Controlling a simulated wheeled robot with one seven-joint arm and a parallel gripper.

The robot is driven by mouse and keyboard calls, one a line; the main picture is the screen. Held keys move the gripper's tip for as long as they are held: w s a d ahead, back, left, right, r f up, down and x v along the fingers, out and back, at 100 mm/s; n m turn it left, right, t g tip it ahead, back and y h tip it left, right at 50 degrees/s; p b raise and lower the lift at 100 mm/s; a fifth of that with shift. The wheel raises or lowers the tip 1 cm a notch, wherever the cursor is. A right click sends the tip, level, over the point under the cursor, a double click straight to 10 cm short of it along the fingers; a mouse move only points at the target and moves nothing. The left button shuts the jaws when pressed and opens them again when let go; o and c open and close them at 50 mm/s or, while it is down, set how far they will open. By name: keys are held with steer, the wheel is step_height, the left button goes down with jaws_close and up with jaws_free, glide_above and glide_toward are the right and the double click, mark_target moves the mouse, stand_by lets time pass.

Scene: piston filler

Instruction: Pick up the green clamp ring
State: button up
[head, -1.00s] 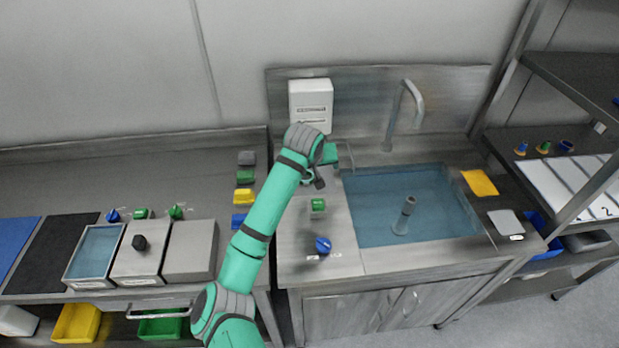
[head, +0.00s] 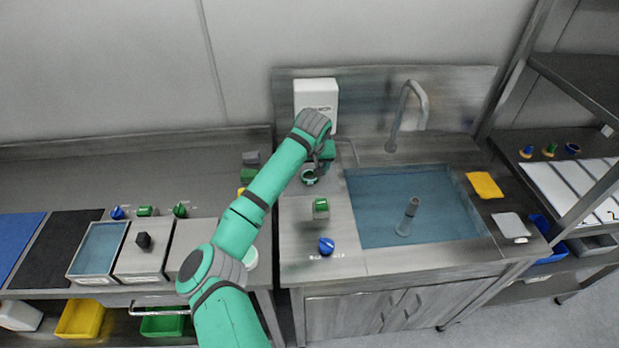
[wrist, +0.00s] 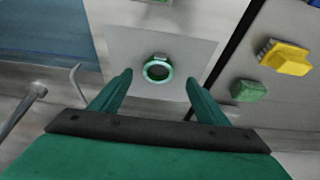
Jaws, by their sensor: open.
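The green clamp ring (wrist: 158,68) lies flat on the metal counter left of the sink basin. In the wrist view it sits ahead of my fingertips, roughly midway between them. In the head view the ring (head: 309,176) shows just below the end of my arm. My gripper (wrist: 158,82) is open and empty, with a finger on each side of the picture. In the head view my gripper (head: 324,166) is partly hidden by my own wrist.
A green block (head: 321,208) and a blue knob (head: 326,245) stand nearer the counter's front edge. The water-filled sink basin (head: 362,215) is to the right, with a tap (head: 424,105) behind. A yellow piece (wrist: 288,58) and a green block (wrist: 248,91) are on the neighbouring bench.

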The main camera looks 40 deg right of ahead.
steer(key=shift+x, duration=2.25)
steer(key=shift+s+d, duration=0.1)
steer(key=shift+d, duration=0.05)
steer(key=c, duration=1.2)
steer(key=shift+r, duration=0.1)
steer(key=shift+r, duration=0.1)
